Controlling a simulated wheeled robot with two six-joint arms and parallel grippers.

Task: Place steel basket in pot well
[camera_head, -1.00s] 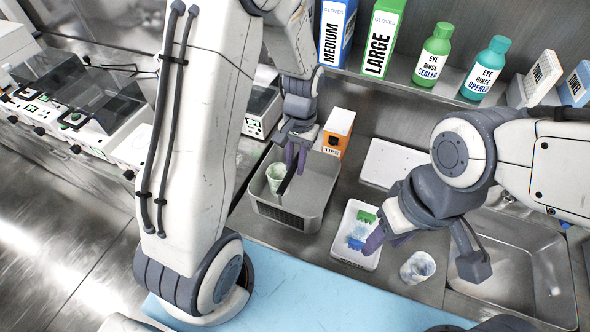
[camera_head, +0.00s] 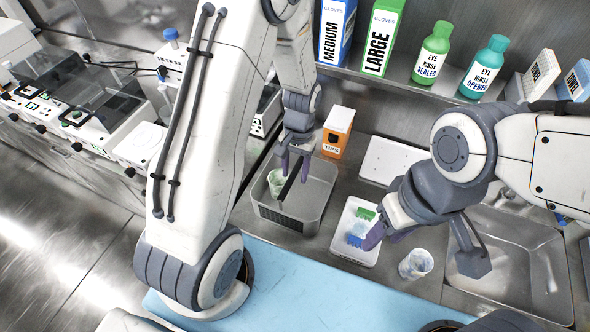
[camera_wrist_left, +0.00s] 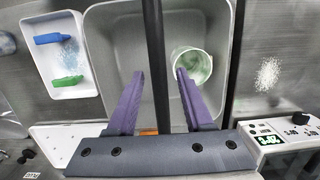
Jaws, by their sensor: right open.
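The steel basket (camera_head: 262,212) is a grey open bin with a dark grille on its front wall, standing on the steel counter. A long black bar (camera_wrist_left: 159,30), apparently its handle, spans over it. A pale green-stained beaker (camera_head: 276,184) stands inside. My left gripper (camera_head: 294,168) is over the basket, open, pointing down. In the left wrist view its purple fingers (camera_wrist_left: 159,76) stand apart on either side of the bar, with gaps visible. My right gripper (camera_head: 425,250) is open and empty between the white tray and the sink. I cannot identify the pot well in these views.
A sink (camera_head: 512,285) is at far right. An orange tips box (camera_head: 337,134) is behind. Benchtop instruments (camera_head: 95,125) line the left.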

